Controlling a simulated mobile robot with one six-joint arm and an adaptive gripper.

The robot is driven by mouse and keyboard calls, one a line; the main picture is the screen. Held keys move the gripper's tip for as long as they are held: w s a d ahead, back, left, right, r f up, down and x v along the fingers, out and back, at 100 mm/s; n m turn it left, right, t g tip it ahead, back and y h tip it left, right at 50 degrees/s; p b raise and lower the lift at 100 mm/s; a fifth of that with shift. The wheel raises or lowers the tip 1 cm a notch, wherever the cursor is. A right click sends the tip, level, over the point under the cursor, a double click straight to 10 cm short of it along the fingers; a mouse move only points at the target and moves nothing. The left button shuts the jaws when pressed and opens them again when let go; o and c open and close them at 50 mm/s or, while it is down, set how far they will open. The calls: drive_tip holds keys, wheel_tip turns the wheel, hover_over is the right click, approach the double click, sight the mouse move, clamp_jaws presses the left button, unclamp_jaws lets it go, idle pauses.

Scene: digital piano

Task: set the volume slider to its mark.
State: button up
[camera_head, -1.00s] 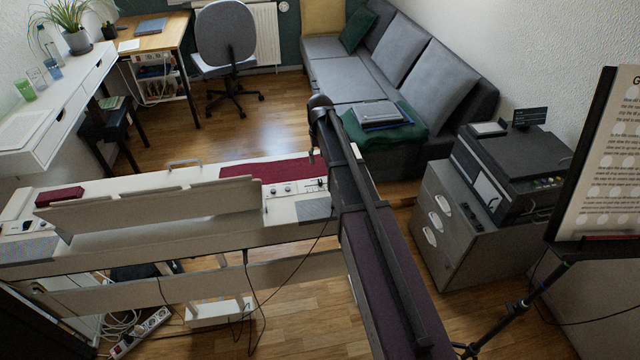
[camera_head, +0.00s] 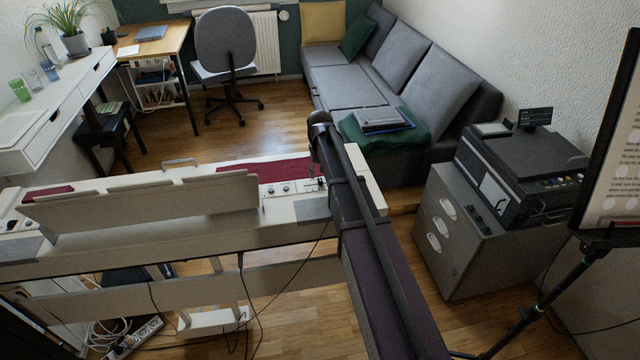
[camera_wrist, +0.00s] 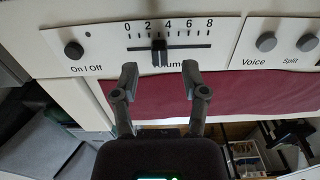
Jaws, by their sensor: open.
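The volume slider's dark knob (camera_wrist: 159,51) shows in the wrist view, on a horizontal slot under a scale marked 0, 2, 4, 6, 8. The knob stands between the 2 and the 4 and covers part of the "Volume" label. I cannot make out a separate target mark. My gripper (camera_wrist: 160,76) is open and empty, its two fingertips apart on either side of the knob's line and just below it in the picture. No contact with the knob shows. In the head view the piano's control panel (camera_head: 284,189) is small, and my arm hides part of it.
In the wrist view, an On/Off knob (camera_wrist: 74,50) is left of the slider, and Voice (camera_wrist: 266,41) and Split (camera_wrist: 307,42) knobs are right. A dark red cloth strip (camera_wrist: 240,96) lies along the keyboard. A music rest (camera_head: 150,208) stands left of the panel.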

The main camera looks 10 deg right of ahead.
sight(320, 181)
drive_tip(key=shift+f+b, duration=1)
drive_tip(key=shift+f, duration=0.3)
clamp_jaws()
